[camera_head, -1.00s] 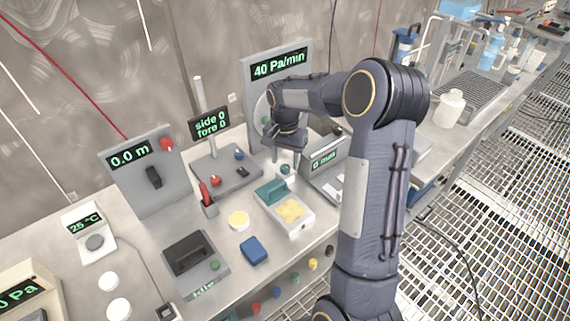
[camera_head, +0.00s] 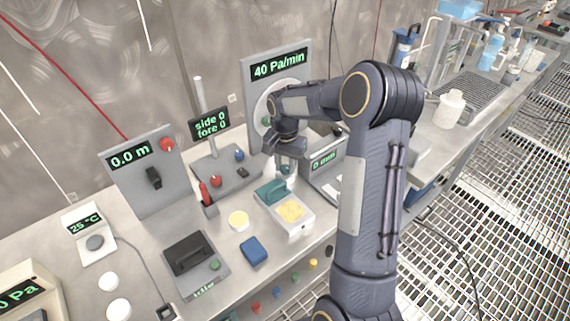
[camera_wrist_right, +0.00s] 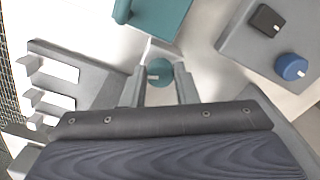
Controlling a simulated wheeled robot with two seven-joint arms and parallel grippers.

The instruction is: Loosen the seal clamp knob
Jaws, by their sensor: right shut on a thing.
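The knob (camera_wrist_right: 159,73) is a small round teal knob with a white mark, seen between the fingers in the right wrist view. In the head view the knob (camera_head: 285,170) is small and partly covered by the fingers. My right gripper (camera_head: 288,160) points down at it, and its two fingers (camera_wrist_right: 160,88) are shut on the knob's sides. A teal block (camera_wrist_right: 160,15) on a small pale unit is just beyond the knob; this unit (camera_head: 296,218) holds a yellow pad in the head view. My left gripper is out of view.
A panel reading 40 Pa/min (camera_head: 279,66) with a round dial stands behind my right gripper. A grey box with a small green display (camera_head: 324,160) is close on the right. A control box with blue knob (camera_head: 239,155) and red knob (camera_head: 216,181) is on the left.

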